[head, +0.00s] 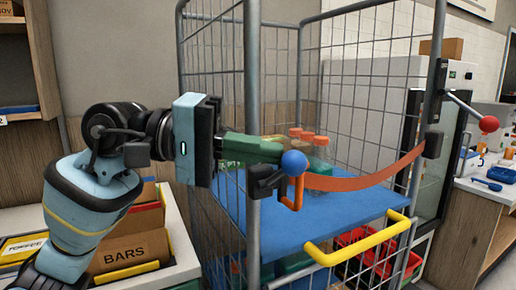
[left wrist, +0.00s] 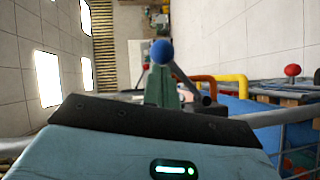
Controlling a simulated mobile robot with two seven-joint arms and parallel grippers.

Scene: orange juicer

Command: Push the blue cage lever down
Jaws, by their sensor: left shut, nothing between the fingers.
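The blue cage lever shows as a blue ball knob (head: 294,162) beside the black latch (head: 266,182) on the near post of the wire cage (head: 253,120). The knob also shows in the left wrist view (left wrist: 162,52), just beyond my fingertips. My left gripper (head: 279,152) comes in from the left with its green fingers shut and empty. Its tips are right beside the knob, at about its height. I cannot tell whether they touch it. My right gripper is not in view.
An orange strap (head: 370,178) runs from the latch to the right post, where a red-knobbed lever (head: 488,124) sticks out. A yellow handle (head: 358,240) juts forward below. Orange-capped bottles (head: 321,150) stand on the cage's blue shelf (head: 340,212). Boxes (head: 133,250) stand at lower left.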

